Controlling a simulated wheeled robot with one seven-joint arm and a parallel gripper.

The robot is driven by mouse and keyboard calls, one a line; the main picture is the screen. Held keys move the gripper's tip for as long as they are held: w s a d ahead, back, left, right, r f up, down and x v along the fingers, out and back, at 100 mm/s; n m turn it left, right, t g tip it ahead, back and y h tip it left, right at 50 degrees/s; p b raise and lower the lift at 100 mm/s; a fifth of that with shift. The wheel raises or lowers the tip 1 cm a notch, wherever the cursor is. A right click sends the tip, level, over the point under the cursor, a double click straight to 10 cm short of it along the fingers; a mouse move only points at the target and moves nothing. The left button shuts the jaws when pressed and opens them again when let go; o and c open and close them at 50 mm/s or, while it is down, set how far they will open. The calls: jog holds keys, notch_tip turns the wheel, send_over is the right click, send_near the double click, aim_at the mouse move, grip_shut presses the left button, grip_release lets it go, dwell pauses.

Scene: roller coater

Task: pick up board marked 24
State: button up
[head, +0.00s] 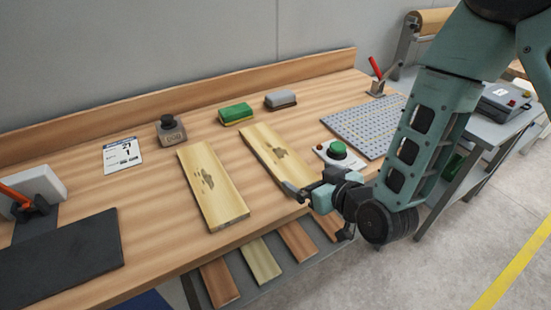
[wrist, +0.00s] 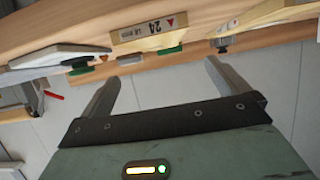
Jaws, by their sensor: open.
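The board marked 24 (wrist: 150,30) shows its near end face in the wrist view, with a "24" label and a red triangle. In the head view it appears to be the right of two pale boards (head: 272,152), lying flat with its near end by the bench's front edge. My gripper (head: 303,194) is at that near end and partly covers it. In the wrist view my gripper (wrist: 163,76) is open and empty, its fingers spread below and apart from the board's end. The head view does not show the label.
A second board (head: 212,185) lies to the left. A green button box (head: 338,153) and a perforated grey mat (head: 362,125) lie to the right. Green (head: 236,113) and grey (head: 280,99) blocks sit behind. Several planks (head: 260,262) lie below the bench edge.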

aim_at(288, 166)
jog(key=p+x, duration=0.1)
jog(key=x, duration=0.4)
jog(key=shift+w+a, duration=0.15)
jog(key=shift+d+f+p+x, duration=0.15)
jog(key=shift+p+x, duration=0.25)
jog(key=shift+x, duration=0.45)
jog(key=shift+f+p+x, duration=0.15)
jog(key=shift+p+x, duration=0.3)
jog(key=shift+x, duration=0.45)
jog(key=shift+d+f+p+x, duration=0.15)
jog(key=shift+p+x, duration=0.25)
jog(key=shift+x, duration=0.45)
jog(key=c, duration=0.9)
